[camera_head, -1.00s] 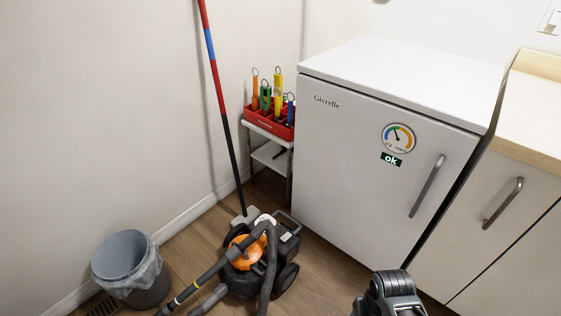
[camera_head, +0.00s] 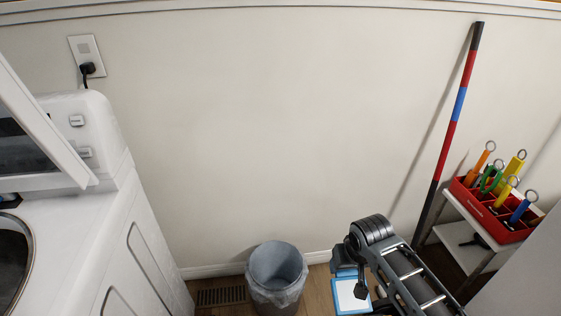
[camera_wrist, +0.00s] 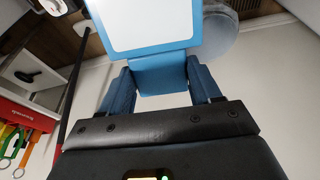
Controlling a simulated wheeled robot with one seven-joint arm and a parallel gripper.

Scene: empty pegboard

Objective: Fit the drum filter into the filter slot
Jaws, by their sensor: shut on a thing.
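The drum filter (camera_head: 349,294) is a flat white panel in a blue frame. My gripper (camera_wrist: 160,78) is shut on the filter's blue tab, with one finger on each side. In the wrist view the filter's white panel (camera_wrist: 150,22) reaches away from the fingers and out of the top edge. In the head view the arm covers part of the filter, low and right of centre. A white machine (camera_head: 85,225) with a raised lid and a round opening stands at the left, far from my gripper. I cannot make out a filter slot.
A grey bin (camera_head: 279,270) with a liner stands on the floor by the wall. A striped pole (camera_head: 460,103) leans at the right, beside a small stand with a red tool caddy (camera_head: 490,209). A floor vent (camera_head: 221,296) lies left of the bin.

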